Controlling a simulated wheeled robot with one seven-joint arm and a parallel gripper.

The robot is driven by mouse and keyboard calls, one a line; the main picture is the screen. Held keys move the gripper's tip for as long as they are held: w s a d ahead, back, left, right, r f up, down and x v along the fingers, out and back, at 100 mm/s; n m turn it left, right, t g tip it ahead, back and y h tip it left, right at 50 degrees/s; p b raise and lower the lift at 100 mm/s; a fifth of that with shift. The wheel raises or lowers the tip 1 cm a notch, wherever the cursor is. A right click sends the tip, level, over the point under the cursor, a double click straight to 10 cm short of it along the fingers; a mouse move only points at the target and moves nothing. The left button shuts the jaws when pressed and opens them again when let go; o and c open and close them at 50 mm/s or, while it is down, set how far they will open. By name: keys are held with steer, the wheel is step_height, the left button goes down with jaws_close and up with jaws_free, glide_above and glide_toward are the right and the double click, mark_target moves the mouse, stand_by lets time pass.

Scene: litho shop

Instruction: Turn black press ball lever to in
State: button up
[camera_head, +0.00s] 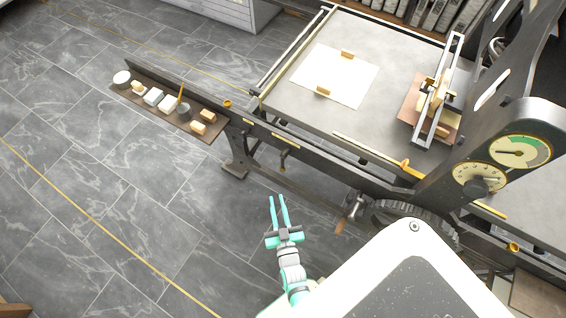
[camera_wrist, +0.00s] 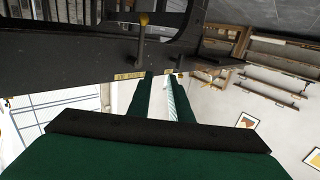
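The press (camera_head: 330,155) has a dark rail along its front side. A small dark lever with a brass ball end (camera_head: 282,167) hangs from this rail, between and below two small brass plates. In the wrist view the ball lever (camera_wrist: 141,42) stands upright in the picture against the dark rail, its brass ball at the top. A brass plate (camera_wrist: 130,76) shows just below it, its lettering too small to read. My gripper (camera_head: 278,198) is open and empty, apart from the lever. In the wrist view my fingertips (camera_wrist: 161,76) lie just below and right of the lever.
A shelf (camera_head: 150,104) with several small items sticks out left from the rail. A wooden-handled crank (camera_head: 350,212) and a gear lie right of my gripper. A brass knob (camera_head: 227,103) sits on the rail's left end. The floor left of my gripper is clear.

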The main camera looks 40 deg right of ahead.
mark_target(283, 164)
steer(key=w+d+f+h, duration=0.1)
steer(key=w+d, duration=0.3)
steer(key=w+d+f+m, duration=0.1)
steer(key=w+d, duration=0.3)
steer(key=w, duration=0.1)
steer(key=w+d+f+m+g+h, duration=0.1)
steer(key=w+d, duration=0.3)
steer(key=shift+w+d+h, duration=0.2)
steer(key=shift+h, duration=0.1)
jaws_close()
